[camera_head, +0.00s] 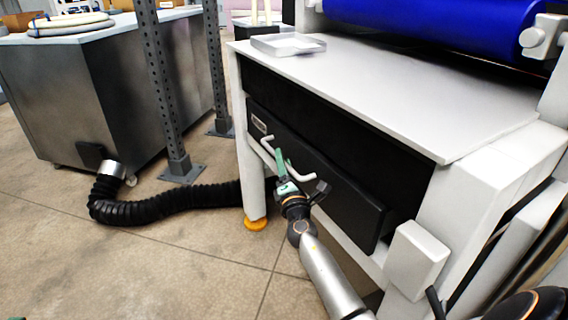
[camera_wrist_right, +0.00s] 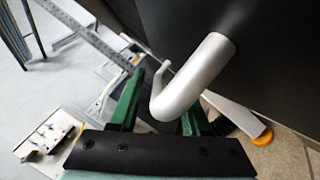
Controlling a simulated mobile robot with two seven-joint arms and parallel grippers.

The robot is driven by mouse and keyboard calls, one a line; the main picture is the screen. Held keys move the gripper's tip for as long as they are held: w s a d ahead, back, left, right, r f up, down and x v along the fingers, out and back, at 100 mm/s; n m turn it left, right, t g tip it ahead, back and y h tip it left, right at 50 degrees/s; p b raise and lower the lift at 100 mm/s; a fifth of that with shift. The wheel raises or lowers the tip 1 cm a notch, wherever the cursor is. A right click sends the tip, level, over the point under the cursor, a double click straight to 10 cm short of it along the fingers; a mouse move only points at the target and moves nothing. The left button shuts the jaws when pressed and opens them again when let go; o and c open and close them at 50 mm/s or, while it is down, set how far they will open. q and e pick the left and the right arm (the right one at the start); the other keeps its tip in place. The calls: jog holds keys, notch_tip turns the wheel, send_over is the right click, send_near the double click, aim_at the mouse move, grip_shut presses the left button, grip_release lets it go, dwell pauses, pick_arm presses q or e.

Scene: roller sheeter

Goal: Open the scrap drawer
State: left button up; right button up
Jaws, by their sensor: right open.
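The scrap drawer (camera_head: 345,205) has a black front low in the white machine. Its front stands a little proud of the frame; I cannot tell whether it is pulled out. A pale bar handle (camera_head: 301,177) runs across its front; it also shows large in the right wrist view (camera_wrist_right: 187,77). My right gripper (camera_head: 283,167) has green fingers and is at the handle. It is open, and in the right wrist view (camera_wrist_right: 160,108) the handle lies across the gap between the fingers. Contact is unclear. A tiny green bit at the lower left edge may be my left gripper.
A white tabletop (camera_head: 400,90) with a shallow metal tray (camera_head: 288,45) is above the drawer. A black hose (camera_head: 150,211) runs along the floor to the left. A perforated post (camera_head: 165,90) and a steel cabinet (camera_head: 75,100) stand further left. Floor before the drawer is clear.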

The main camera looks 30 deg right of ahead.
grip_shut()
dwell(0.3)
dwell(1.1)
